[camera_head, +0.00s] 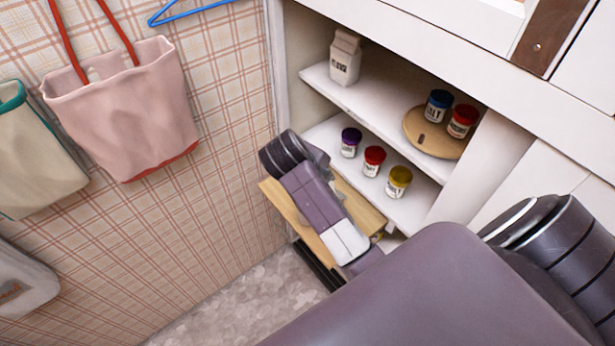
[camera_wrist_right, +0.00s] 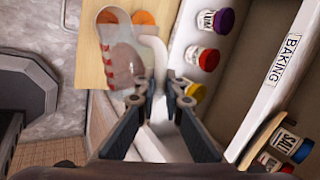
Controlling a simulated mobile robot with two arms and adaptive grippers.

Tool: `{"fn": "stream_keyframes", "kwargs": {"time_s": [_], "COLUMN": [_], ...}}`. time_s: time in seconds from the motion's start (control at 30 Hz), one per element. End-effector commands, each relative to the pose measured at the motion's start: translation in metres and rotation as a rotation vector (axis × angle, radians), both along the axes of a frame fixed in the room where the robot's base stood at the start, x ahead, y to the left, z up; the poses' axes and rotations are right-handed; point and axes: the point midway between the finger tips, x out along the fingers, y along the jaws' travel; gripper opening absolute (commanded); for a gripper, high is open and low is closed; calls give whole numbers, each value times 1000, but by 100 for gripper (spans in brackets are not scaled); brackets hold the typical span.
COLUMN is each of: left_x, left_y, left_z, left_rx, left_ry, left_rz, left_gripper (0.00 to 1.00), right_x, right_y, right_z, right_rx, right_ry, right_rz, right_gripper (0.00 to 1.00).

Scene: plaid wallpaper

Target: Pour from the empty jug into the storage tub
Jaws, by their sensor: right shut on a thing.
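The clear jug (camera_wrist_right: 122,62) with red markings and a pale handle (camera_wrist_right: 158,58) shows in the right wrist view, in front of a light wooden board. My right gripper (camera_wrist_right: 163,86) is shut on the jug's handle. In the head view my arm covers the gripper and the jug there. I cannot tell what is inside the jug or whether it touches the board. I cannot make out the storage tub in either view. My left gripper is out of view.
The wooden board (camera_head: 362,199) juts out below the cabinet shelves, with two orange round things (camera_wrist_right: 107,16) on it. Purple (camera_head: 350,142), red (camera_head: 374,161) and yellow (camera_head: 398,182) lidded jars stand on the shelf beside it. Bags hang on the plaid wall.

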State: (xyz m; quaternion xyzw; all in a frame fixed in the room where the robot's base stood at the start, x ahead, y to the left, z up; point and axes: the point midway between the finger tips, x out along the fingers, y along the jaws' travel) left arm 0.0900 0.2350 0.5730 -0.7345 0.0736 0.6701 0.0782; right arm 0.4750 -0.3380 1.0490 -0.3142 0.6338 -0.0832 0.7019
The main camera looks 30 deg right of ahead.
Motion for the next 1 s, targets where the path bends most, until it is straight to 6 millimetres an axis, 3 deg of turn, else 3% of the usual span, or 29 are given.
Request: {"fn": "stream_keyframes", "kwargs": {"time_s": [0.03, 1.0], "left_x": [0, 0], "left_y": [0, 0], "left_z": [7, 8], "left_rx": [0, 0], "left_ry": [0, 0], "left_rz": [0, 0], "left_gripper": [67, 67], "right_x": [2, 11], "right_y": [1, 4], "right_z": [8, 13], "right_rx": [-1, -26], "right_ry": [3, 73], "right_rz": [0, 0], "right_gripper": [0, 0]}}
